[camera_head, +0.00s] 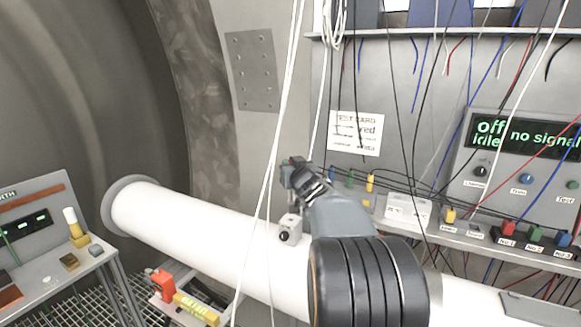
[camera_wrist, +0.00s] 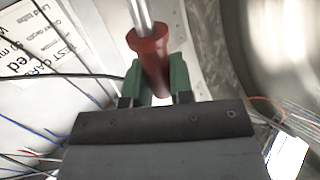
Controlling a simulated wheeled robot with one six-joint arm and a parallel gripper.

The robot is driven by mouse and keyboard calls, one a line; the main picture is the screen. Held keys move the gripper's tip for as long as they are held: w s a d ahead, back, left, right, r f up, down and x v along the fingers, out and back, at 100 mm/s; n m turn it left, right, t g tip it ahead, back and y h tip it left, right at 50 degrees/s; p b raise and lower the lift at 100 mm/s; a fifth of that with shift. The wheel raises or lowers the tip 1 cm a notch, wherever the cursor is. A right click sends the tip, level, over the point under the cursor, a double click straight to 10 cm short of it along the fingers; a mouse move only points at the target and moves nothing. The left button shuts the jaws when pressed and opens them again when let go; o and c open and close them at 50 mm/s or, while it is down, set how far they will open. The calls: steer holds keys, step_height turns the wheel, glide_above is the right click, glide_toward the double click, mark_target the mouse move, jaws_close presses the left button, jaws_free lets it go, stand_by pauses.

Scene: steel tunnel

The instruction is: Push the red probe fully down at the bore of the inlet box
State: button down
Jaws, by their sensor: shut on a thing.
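The red probe (camera_wrist: 150,58) stands between the green finger pads of my gripper (camera_wrist: 163,82) in the wrist view. Its bright metal rod runs out of the top of that view, so its tip is hidden. In the head view my gripper (camera_head: 294,172) is above the inlet box (camera_head: 290,225), a small grey box with a black knob on the white pipe. The probe cannot be made out clearly there. The box's bore cannot be seen, and I cannot tell whether the rod is in it.
White hanging cables (camera_head: 277,140) pass close to the left of my gripper. A shelf (camera_head: 480,240) with coloured plugs and wires is on the right. A paper card (camera_head: 356,132) is on the wall behind. A bench (camera_head: 55,268) stands at the left.

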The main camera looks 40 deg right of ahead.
steer(key=b, duration=0.5)
glide_above(291, 200)
steer(key=shift+w+d+f, duration=0.1)
steer(key=shift+f, duration=1.35)
steer(key=shift+w+d+f, duration=0.1)
steer(key=shift+f, duration=1.35)
step_height(291, 200, down, 8)
steer(key=b, duration=0.6)
steer(key=shift+r, duration=0.2)
stand_by(1.4)
steer(key=c, duration=0.9)
jaws_free()
steer(key=shift+a, duration=0.1)
steer(key=shift+s, duration=0.15)
steer(key=v, duration=1.3)
steer(key=shift+s+a+b, duration=0.15)
steer(key=shift+s+b, duration=0.2)
steer(key=shift+b, duration=0.05)
